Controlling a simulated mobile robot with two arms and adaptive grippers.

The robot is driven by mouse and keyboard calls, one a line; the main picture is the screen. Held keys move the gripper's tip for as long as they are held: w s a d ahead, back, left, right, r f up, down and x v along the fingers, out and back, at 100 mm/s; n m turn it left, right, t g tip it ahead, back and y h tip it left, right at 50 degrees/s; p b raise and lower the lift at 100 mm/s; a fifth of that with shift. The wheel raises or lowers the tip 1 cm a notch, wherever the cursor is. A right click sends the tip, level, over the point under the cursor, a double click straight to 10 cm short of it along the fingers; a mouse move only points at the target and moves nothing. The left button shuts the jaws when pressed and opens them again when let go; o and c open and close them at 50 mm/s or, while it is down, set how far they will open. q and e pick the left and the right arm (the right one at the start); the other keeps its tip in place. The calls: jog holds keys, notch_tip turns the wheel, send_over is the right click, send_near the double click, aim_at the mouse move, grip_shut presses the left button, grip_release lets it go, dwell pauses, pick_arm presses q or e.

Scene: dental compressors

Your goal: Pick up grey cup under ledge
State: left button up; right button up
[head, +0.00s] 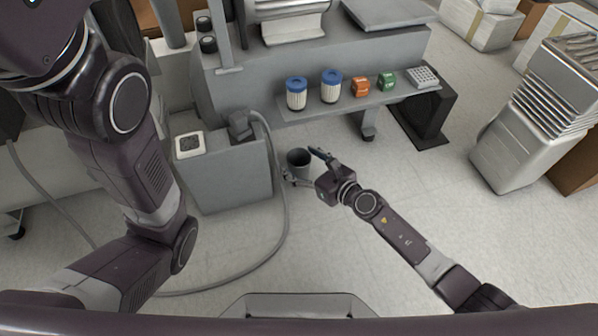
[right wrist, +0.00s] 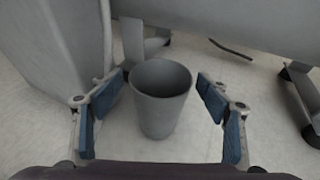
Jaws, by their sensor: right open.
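The grey cup (head: 299,158) stands upright on the floor, just below the ledge (head: 330,110) and beside the grey box-shaped unit. In the right wrist view the cup (right wrist: 161,98) is centred between the two blue-padded fingers, with a gap on each side. My right gripper (head: 301,167) is open and reaches in from the right, its fingers spread to either side of the cup. The gripper also shows in the right wrist view (right wrist: 162,112). The lower front of the cup is partly hidden in the head view. My left arm is at the left of the head view, but its gripper is out of sight.
Blue-capped filters (head: 297,94), an orange block (head: 361,87) and a green block (head: 387,81) sit on the ledge. A grey unit (head: 222,172) with a hose (head: 284,200) stands left of the cup. Open floor (head: 330,240) lies in front.

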jog(key=shift+w+a, duration=0.15)
jog(key=shift+w, duration=0.05)
jog(key=c, duration=1.3)
jog(key=shift+r, duration=0.1)
